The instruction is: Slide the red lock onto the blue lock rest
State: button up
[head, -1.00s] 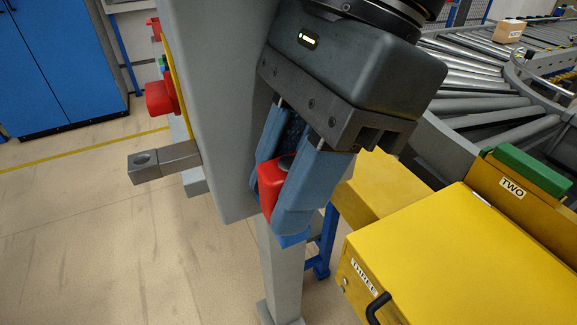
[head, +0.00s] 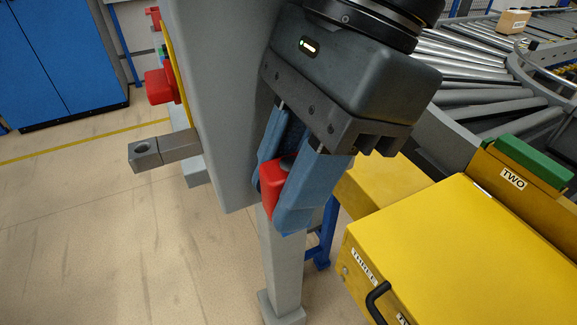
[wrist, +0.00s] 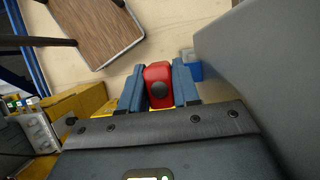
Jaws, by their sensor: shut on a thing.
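The red lock (head: 275,184) is held between the two blue fingers of my gripper (head: 274,203), beside the grey post. In the wrist view the red lock (wrist: 158,74), with a dark round knob, sits between the fingertips of my gripper (wrist: 158,88). A bright blue block, which looks like the blue lock rest (wrist: 193,66), shows just beyond and right of the right finger, close to the grey panel. I cannot tell whether the lock touches it. In the head view the rest is hidden behind my fingers.
The broad grey post (head: 205,100) stands close to the left of my gripper, with a grey bracket (head: 165,150) sticking out. A yellow box marked THREE (head: 450,260) is at right. The roller conveyor (head: 480,95) lies behind. Floor at left is clear.

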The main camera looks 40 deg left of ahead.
jog(key=shift+f, duration=0.15)
jog(key=o, duration=1)
jog(key=v, duration=0.7)
jog(key=shift+w+r, duration=0.15)
jog(key=shift+r, duration=0.15)
